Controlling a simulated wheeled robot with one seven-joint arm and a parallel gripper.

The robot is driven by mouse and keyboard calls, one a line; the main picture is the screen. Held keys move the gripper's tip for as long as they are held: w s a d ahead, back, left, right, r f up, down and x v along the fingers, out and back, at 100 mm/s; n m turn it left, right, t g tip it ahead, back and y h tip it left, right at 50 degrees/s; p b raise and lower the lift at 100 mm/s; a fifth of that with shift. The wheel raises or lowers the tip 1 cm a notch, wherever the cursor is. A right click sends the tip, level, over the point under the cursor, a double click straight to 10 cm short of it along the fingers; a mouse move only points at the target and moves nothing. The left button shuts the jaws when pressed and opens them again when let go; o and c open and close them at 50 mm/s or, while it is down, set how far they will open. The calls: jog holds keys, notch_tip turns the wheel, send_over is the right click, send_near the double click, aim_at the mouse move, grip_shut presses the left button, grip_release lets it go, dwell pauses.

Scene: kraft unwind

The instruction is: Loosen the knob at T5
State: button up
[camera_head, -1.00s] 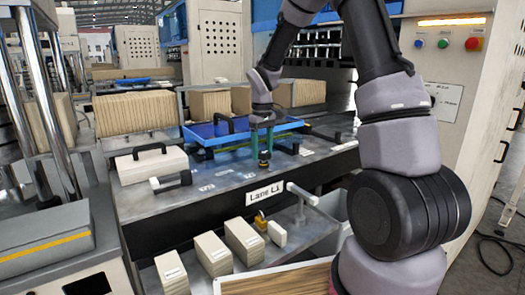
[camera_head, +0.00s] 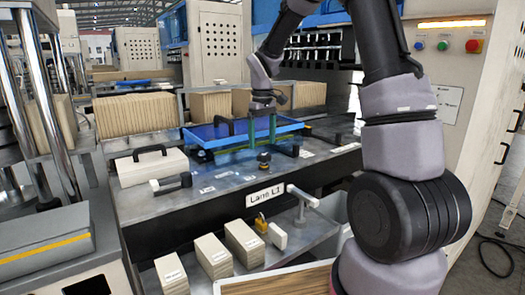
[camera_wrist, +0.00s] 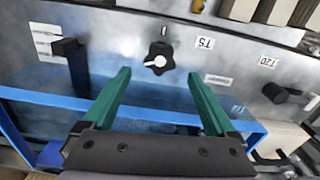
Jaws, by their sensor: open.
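The T5 knob (camera_wrist: 158,58) is a black star-shaped knob with a pale mark on its face, standing on the grey metal table beside a label (camera_wrist: 205,43) reading T5. A short line is marked on the metal near it. In the head view the knob (camera_head: 264,160) stands upright on the table top, clear of the fingers. My gripper (camera_wrist: 160,85) has two green fingers spread wide and empty, with the knob just past the tips and between their lines. In the head view my gripper (camera_head: 262,142) hangs above and behind the knob.
A white lidded box (camera_head: 150,167) stands left. The front lane holds a Lane L1 sign (camera_head: 265,196) and several board stacks.

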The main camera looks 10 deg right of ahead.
aim_at(264, 154)
notch_tip(264, 154, up, 6)
jog(key=shift+f, duration=0.1)
dwell(0.4)
jog(key=s+d+r+m+t, duration=0.2)
jog(key=s+r+m, duration=0.1)
jog(key=s, duration=0.5)
jog(key=s+d+r+m+t+y, duration=0.1)
jog(key=s+d+r+m+t, duration=0.1)
jog(key=s+r, duration=0.3)
jog(key=s+d+r+m+t+y, duration=0.1)
jog(key=s+d+r+m+t, duration=0.1)
jog(key=s, duration=0.9)
notch_tip(264, 154, up, 2)
jog(key=m+t, duration=0.1)
jog(key=m, duration=0.1)
jog(key=shift+s+m, duration=0.35)
jog(key=shift+m, duration=0.05)
